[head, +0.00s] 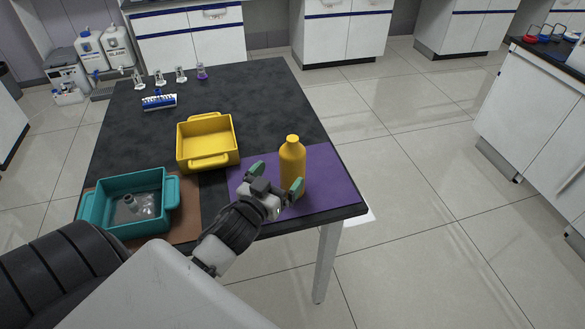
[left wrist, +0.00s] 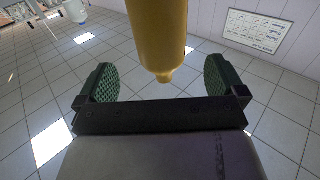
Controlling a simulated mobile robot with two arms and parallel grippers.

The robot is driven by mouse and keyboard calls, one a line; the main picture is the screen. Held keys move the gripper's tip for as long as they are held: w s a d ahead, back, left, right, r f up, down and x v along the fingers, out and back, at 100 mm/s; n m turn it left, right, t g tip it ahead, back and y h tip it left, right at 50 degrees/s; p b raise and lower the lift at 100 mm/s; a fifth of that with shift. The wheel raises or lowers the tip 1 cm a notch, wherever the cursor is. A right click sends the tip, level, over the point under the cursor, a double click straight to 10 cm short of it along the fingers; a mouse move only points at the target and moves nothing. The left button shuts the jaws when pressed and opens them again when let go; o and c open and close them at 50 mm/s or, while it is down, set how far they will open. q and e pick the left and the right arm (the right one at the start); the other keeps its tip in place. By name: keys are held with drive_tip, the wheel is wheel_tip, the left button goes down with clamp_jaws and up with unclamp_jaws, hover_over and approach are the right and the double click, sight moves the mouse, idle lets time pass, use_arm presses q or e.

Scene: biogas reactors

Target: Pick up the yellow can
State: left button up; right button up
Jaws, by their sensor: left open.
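The yellow can (head: 292,160), a bottle shape with a narrow neck and cap, stands upright on the purple mat (head: 335,185) at the table's near right. My left gripper (head: 277,179) is open beside it, its green-padded fingers low against the can's side in the head view. In the left wrist view the can (left wrist: 158,35) hangs neck-down in the picture, in line with the gap between the spread fingers (left wrist: 158,85). Clear space shows on both sides of it there, and neither finger visibly touches it. My right gripper is not in view.
A yellow bin (head: 207,165) stands behind and left of the can. A teal bin (head: 100,217) with a clear bag-like item inside sits on a brown mat at the near left. Small flasks (head: 160,77) and a blue rack (head: 158,101) are farther back. The table's right edge is close.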

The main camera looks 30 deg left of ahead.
sight(293, 158)
use_arm(q)
drive_tip(key=shift+w+a, duration=0.1)
drive_tip(key=shift+w, duration=0.9)
drive_tip(key=w, duration=0.1)
drive_tip(key=w+p, duration=0.1)
drive_tip(key=w, duration=0.3)
drive_tip(key=shift+a+p, duration=0.25)
drive_tip(key=shift+p, duration=0.15)
drive_tip(key=shift+w, duration=0.15)
drive_tip(key=shift+c, duration=0.7)
drive_tip(key=c, duration=1)
drive_tip(key=shift+c, duration=0.2)
drive_tip(key=shift+r, duration=0.1)
